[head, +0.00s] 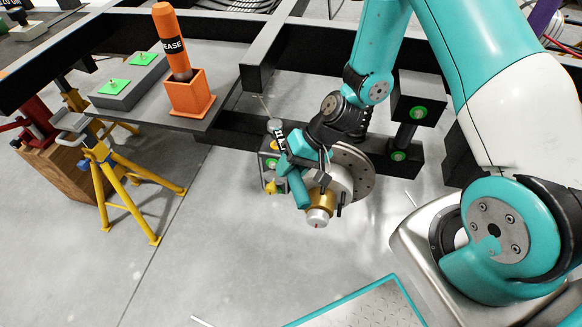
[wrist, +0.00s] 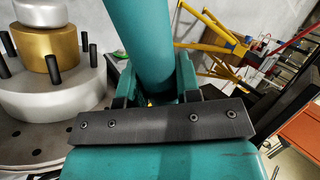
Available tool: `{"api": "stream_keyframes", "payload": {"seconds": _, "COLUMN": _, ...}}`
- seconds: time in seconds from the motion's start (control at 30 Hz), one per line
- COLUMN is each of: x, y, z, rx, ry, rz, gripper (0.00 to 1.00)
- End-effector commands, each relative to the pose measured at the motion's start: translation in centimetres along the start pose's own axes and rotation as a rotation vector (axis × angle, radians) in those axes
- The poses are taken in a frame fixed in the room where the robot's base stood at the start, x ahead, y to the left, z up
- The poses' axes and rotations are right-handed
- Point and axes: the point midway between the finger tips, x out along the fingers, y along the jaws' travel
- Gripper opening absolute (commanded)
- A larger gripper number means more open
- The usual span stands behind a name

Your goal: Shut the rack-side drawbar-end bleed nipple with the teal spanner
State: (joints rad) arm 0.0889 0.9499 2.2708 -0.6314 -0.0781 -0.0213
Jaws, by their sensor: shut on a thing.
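My gripper (head: 293,165) is beside the brake hub, below the dark chassis beam. In the wrist view my gripper (wrist: 160,98) is shut on the thick teal handle of the spanner (wrist: 140,40), which extends away from the camera. In the head view a teal handle (head: 300,192) shows at the gripper. The brake disc (head: 355,175) with its gold and silver hub (head: 322,198) is just right of the gripper. A small grey caliper-like block (head: 268,170) with green and yellow spots is just left. I cannot make out the bleed nipple or the spanner's jaw.
An orange grease holder (head: 190,95) and a grey block with green patches (head: 130,82) stand on the dark shelf at left. A yellow stand (head: 115,175) is below it.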

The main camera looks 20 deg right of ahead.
Motion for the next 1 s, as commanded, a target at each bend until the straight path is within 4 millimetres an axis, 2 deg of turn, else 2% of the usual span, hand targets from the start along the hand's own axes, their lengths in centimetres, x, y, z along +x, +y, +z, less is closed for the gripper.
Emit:
{"api": "stream_keyframes", "payload": {"seconds": 0.53, "x": -0.4, "y": -0.4, "z": 0.0, "rx": 0.000, "ry": 0.002, "rz": -0.001, "gripper": 0.00}}
{"api": "stream_keyframes", "payload": {"seconds": 0.8, "x": -2.1, "y": -2.2, "z": -0.1, "rx": 0.029, "ry": 0.023, "rz": -0.002, "gripper": 0.00}}
{"api": "stream_keyframes", "payload": {"seconds": 1.0, "x": -2.5, "y": -3.0, "z": -0.1, "rx": 0.055, "ry": 0.044, "rz": -0.001, "gripper": 0.00}}
